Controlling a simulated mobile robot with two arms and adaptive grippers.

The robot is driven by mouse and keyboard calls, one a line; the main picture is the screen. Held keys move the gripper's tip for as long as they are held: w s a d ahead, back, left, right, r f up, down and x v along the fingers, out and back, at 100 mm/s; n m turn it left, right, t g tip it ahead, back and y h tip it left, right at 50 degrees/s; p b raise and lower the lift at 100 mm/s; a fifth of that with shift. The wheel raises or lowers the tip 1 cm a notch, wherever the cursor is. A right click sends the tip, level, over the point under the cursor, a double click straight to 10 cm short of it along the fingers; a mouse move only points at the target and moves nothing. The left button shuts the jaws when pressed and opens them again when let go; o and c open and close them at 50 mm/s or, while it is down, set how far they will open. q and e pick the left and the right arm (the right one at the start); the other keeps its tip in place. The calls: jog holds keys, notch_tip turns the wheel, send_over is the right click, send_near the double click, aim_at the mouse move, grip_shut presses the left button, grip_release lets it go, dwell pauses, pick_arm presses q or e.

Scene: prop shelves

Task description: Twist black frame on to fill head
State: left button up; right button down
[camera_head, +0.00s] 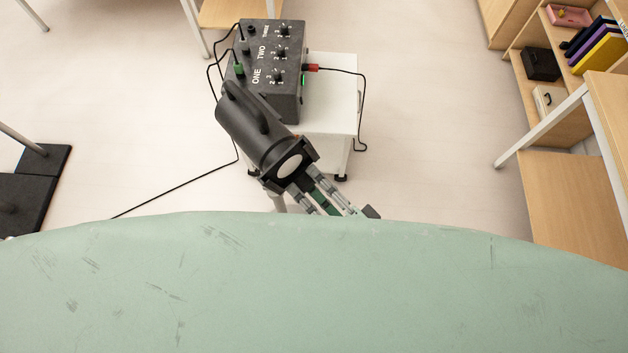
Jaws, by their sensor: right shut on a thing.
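The fill head (242,122) is a black cylindrical lamp with a handle on its upper side, tilted with its front toward me. A pale round lens (289,166) shows at its front. The black frame (309,154) is a dark angular rim around that lens, at the lamp's front end. I cannot tell whether it is seated or only held against the lamp. My right gripper (303,182) is at the frame's near lower edge, shut on it. The fingertips' contact is partly hidden. My left gripper is not in view.
A black control box (265,66) with knobs and cables stands behind the lamp on a white cart (333,88). A cable trails over the floor to the left. Wooden shelves (552,110) stand at the right, a black base (40,180) at the left. Floor between is clear.

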jog(key=shift+a, duration=0.1)
dwell(0.4)
jog(key=shift+s+a+m, duration=0.3)
jog(key=shift+m, duration=0.5)
jog(key=shift+s+a+m, duration=0.25)
jog(key=shift+m, duration=0.55)
jog(key=c, duration=1.7)
grip_release()
jog(key=shift+a+f, duration=0.1)
jog(key=v, duration=1.2)
